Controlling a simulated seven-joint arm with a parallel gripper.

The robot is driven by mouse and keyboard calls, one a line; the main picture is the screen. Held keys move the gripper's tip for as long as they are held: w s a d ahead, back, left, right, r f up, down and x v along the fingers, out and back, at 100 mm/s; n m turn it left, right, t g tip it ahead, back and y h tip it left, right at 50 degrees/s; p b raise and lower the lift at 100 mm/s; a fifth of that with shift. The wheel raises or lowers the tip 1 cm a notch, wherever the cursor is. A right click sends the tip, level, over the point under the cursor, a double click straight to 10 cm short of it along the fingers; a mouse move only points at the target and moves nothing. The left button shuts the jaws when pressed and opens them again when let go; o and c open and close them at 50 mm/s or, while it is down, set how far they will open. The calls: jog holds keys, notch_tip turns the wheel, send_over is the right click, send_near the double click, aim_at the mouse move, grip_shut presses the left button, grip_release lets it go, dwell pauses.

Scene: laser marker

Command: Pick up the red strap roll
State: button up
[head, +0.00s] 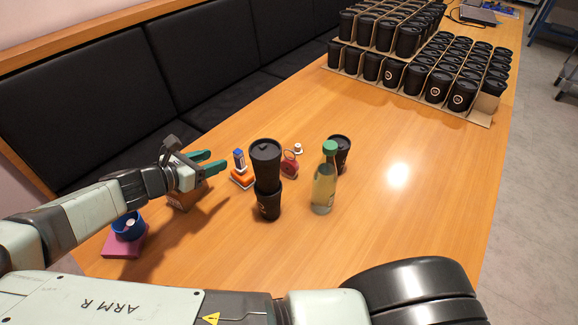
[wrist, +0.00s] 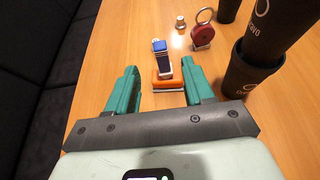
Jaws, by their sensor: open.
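The red strap roll (head: 289,166) appears to be the round red item with a ring on top. It stands on the table behind the stacked black cups. In the wrist view the red strap roll (wrist: 202,36) is whole, ahead and to the right of the fingers. My gripper (head: 217,161) has green fingers, is open and empty, and is above the table to the left of the roll. In the wrist view my gripper (wrist: 160,74) points toward an orange item (wrist: 167,80) with a blue-and-white item (wrist: 161,55) behind it. The roll is apart from the fingers.
Two stacked black cups (head: 266,163), a green-capped bottle (head: 324,184) and another black cup (head: 342,151) stand to the right. A small white-topped item (head: 298,148) is behind the roll. A brown box (head: 187,196) is under my gripper. Cup-filled trays (head: 420,94) are farther back.

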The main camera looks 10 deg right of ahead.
jog(key=shift+c, duration=1.2)
jog(key=n+g+h, duration=0.4)
jog(key=n+h, duration=0.1)
jog(key=n, duration=0.9)
send_near(289, 163)
notch_tip(289, 163, up, 4)
jog(key=a, duration=0.2)
jog(key=x, duration=1)
jog(key=shift+w+d+n, duration=0.15)
jog(key=shift+n, duration=0.15)
jog(key=shift+c, duration=0.4)
grip_shut()
